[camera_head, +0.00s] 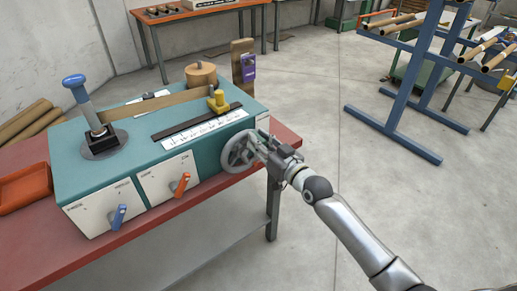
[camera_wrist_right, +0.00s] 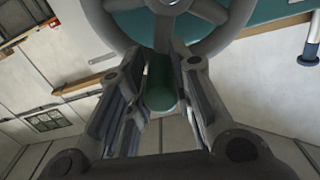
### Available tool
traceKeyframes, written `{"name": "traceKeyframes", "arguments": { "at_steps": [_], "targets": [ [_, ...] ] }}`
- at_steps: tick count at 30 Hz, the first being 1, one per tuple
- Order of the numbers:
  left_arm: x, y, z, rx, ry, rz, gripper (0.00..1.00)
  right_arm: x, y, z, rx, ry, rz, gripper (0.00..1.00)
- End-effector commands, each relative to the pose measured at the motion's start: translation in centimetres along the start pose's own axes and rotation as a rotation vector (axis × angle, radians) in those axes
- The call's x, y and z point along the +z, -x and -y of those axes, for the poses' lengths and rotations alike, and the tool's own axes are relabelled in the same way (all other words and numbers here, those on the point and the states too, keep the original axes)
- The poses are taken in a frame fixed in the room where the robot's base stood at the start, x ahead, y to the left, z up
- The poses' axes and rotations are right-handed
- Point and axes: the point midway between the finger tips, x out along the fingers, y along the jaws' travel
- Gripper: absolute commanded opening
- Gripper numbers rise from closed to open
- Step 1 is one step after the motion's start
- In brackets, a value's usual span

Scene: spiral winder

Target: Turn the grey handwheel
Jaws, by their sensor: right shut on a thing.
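The grey handwheel (camera_head: 227,156) is on the right end of the teal winder housing, above the red bench edge. In the right wrist view the handwheel (camera_wrist_right: 167,6) fills the top, with its hub and spokes showing. A dark green handle (camera_wrist_right: 160,88) stands out from its rim toward my wrist. My right gripper (camera_head: 262,147) reaches the wheel's right side. In the wrist view its fingers (camera_wrist_right: 162,78) lie on both sides of the handle and are shut on it. The exact finger contact is partly hidden. My left gripper is not in view.
The teal winder (camera_head: 180,121) carries a blue-knobbed lever (camera_head: 78,92), an orange switch (camera_head: 181,184), a blue switch (camera_head: 118,216) and a yellow guide (camera_head: 218,101). The red bench (camera_head: 220,184) runs below it. A blue rack (camera_head: 400,95) stands at right; the floor between is clear.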

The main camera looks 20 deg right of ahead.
Motion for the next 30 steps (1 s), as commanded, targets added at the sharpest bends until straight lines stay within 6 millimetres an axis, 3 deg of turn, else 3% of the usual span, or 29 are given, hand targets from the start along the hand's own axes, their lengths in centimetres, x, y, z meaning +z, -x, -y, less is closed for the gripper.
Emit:
{"name": "traceKeyframes", "arguments": {
  "at_steps": [18,30],
  "targets": [
    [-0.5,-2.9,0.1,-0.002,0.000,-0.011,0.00,2.5,0.0,-3.2,0.001,-0.587,-0.001,0.00],
    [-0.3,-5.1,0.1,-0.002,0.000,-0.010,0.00,4.7,0.0,-4.3,0.001,-0.968,-0.003,0.00]
  ]
}}
